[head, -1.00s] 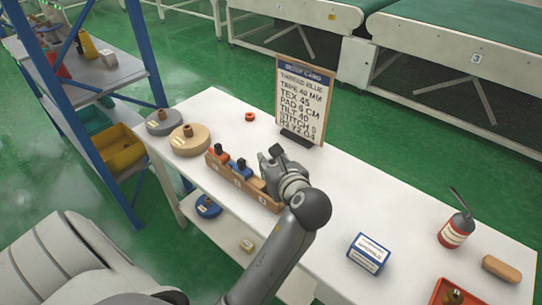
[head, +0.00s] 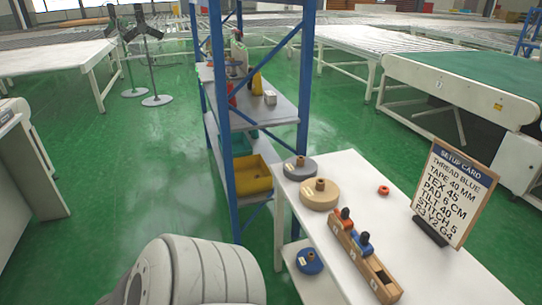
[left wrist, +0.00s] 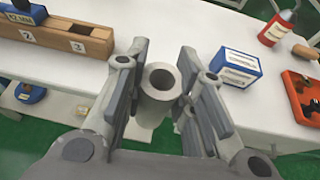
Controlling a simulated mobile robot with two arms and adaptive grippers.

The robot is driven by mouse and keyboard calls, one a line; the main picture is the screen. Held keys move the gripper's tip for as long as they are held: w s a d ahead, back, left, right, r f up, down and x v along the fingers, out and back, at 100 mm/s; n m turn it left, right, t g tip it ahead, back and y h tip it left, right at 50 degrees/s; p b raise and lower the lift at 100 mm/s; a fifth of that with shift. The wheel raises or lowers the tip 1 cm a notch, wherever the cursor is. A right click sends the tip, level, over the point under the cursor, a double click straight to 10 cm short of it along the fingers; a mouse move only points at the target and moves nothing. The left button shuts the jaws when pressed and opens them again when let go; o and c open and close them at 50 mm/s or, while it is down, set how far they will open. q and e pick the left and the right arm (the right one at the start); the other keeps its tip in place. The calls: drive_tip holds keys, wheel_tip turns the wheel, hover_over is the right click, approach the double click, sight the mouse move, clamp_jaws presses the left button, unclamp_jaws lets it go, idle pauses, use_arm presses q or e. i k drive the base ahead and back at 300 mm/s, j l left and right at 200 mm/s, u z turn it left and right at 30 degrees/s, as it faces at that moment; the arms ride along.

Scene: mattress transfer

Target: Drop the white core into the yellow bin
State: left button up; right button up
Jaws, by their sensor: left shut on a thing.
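The white core (left wrist: 148,108) is a short hollow tube between the fingers of my left gripper (left wrist: 163,52) in the left wrist view. My left gripper is shut on it, with its open end facing the camera. The core appears above the table's front edge. The yellow bin (head: 252,174) sits on a lower level of the blue-framed shelf in the head view, left of the table. My left gripper and the core are outside the head view. My right gripper is in neither view.
The white table (head: 345,168) holds grey and tan rolls, a wooden block (head: 362,262), a red ring and a setup card (head: 455,190). The blue shelf posts (head: 225,120) stand beside the bin. Open green floor (head: 150,170) lies left of the shelf.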

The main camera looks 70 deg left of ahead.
sight(251, 174)
drive_tip(key=k+j, duration=0.15)
drive_tip(key=j, duration=0.55)
drive_tip(key=k+j, duration=0.15)
drive_tip(key=j, duration=0.5)
drive_tip(key=k+j, duration=0.15)
drive_tip(key=j, duration=0.55)
drive_tip(key=k+j, duration=0.15)
drive_tip(key=j, duration=0.5)
drive_tip(key=k+j, duration=0.15)
drive_tip(key=j, duration=0.55)
drive_tip(key=k+j, duration=0.15)
drive_tip(key=j, duration=0.5)
drive_tip(key=k+j, duration=0.15)
drive_tip(key=j, duration=0.55)
drive_tip(key=k+j, duration=0.15)
drive_tip(key=j, duration=0.5)
